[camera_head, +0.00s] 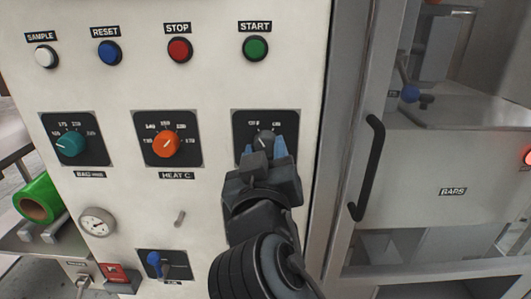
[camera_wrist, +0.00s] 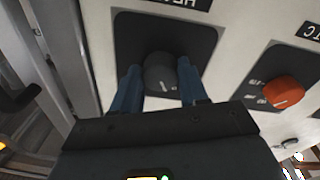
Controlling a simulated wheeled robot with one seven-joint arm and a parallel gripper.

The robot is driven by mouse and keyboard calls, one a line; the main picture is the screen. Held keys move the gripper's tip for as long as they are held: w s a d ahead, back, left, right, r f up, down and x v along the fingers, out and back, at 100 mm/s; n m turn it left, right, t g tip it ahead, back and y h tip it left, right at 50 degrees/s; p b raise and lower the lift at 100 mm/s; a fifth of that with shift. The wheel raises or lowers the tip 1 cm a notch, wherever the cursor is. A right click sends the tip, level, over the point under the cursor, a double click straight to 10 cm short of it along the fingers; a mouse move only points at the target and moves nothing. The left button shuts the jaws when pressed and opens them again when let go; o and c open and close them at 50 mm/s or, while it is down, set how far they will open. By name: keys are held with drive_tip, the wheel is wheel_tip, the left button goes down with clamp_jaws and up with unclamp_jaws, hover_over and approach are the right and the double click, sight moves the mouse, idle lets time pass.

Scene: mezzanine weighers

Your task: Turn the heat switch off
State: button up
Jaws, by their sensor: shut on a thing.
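The heat switch is a dark grey round knob (camera_head: 264,137) on a black plate (camera_head: 296,122), at the right of the white panel below the green START button. In the wrist view the knob (camera_wrist: 160,73) sits between the two blue fingers of my gripper (camera_wrist: 158,67), one on each side. A label beginning "HE" shows partly at the top of that view. In the head view my gripper (camera_head: 264,149) is shut on the knob and hides its lower part and the label below.
An orange HEAT C knob (camera_head: 166,144) and a teal knob (camera_head: 70,144) are to the left. Above is a row of buttons, including START (camera_head: 255,48) and STOP (camera_head: 179,50). A blue toggle (camera_head: 155,262) is lower left. A black door handle (camera_head: 368,168) juts out at right.

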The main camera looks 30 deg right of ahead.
drive_tip(key=o, duration=1)
drive_tip(key=shift+o, duration=0.2)
drive_tip(key=b+v, duration=0.2)
drive_tip(key=v, duration=0.5)
drive_tip(key=shift+s+a, duration=0.2)
drive_tip(key=shift+s, duration=0.2)
drive_tip(key=s+f+n+y, duration=0.3)
drive_tip(key=s+f+y, duration=0.15)
drive_tip(key=f, duration=0.45)
drive_tip(key=s+f+n+y, duration=0.35)
drive_tip(key=s+f, duration=0.25)
drive_tip(key=f, duration=0.4)
drive_tip(key=s+d+m+y, duration=0.1)
drive_tip(key=s+d+m, duration=0.1)
drive_tip(key=s, duration=0.7)
drive_tip(key=s+d+m+g, duration=0.1)
drive_tip(key=s+d+m, duration=0.1)
drive_tip(key=s, duration=0.8)
drive_tip(key=shift+s+d+y, duration=0.25)
drive_tip(key=shift+s+y, duration=0.1)
drive_tip(key=shift+y, duration=0.05)
